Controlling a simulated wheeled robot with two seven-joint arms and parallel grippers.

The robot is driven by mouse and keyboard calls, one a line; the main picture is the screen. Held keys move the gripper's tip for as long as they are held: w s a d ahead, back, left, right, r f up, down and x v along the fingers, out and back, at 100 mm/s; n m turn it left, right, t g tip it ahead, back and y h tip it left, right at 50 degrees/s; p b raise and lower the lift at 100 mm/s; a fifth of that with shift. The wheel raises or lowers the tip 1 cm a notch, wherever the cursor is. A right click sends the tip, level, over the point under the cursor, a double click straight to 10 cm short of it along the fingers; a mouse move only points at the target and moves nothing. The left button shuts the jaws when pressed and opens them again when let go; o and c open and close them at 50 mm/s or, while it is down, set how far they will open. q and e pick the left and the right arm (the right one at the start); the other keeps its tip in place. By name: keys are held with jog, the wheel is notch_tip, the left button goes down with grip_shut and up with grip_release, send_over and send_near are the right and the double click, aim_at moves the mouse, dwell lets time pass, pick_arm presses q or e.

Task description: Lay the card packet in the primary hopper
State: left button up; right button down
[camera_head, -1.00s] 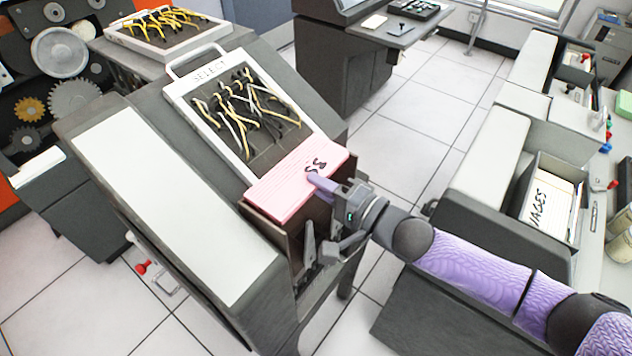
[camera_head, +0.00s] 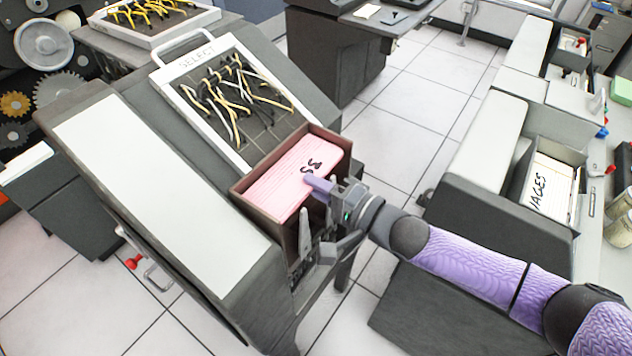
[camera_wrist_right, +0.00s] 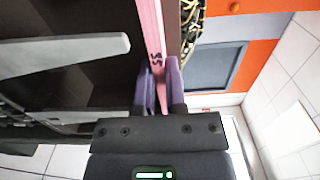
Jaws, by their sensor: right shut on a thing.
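The pink card packet (camera_head: 296,180) has black marks on its top. It lies inside the brown-walled hopper (camera_head: 262,222) at the front of the grey machine, below the wiring panel. The hopper's walls stand around it, and the packet's top sits below their rim. My right gripper (camera_head: 318,188) reaches in from the right and is shut on the packet's near right edge. In the right wrist view its purple fingers (camera_wrist_right: 158,88) pinch the pink packet edge (camera_wrist_right: 152,30) on both sides. The packet's underside is hidden. My left gripper is not in view.
A wiring panel marked SELECT (camera_head: 235,95) lies on the machine just behind the hopper. A second machine with an open card bin (camera_head: 553,180) stands at the right. A white-topped slope (camera_head: 150,175) lies left of the hopper. Tiled floor shows between the machines.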

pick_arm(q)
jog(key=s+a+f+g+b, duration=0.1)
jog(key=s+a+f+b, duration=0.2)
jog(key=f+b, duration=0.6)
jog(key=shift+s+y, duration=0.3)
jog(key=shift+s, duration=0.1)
pick_arm(e)
notch_tip(320, 180, down, 11)
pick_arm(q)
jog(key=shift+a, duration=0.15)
pick_arm(e)
jog(key=shift+r, duration=0.1)
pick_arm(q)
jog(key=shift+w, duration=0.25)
pick_arm(e)
jog(key=c, duration=0.6)
grip_release()
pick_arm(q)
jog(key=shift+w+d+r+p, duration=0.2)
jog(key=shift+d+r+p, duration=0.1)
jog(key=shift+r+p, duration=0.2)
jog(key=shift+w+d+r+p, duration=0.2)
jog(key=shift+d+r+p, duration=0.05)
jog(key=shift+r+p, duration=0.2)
pick_arm(e)
jog(key=v, duration=1)
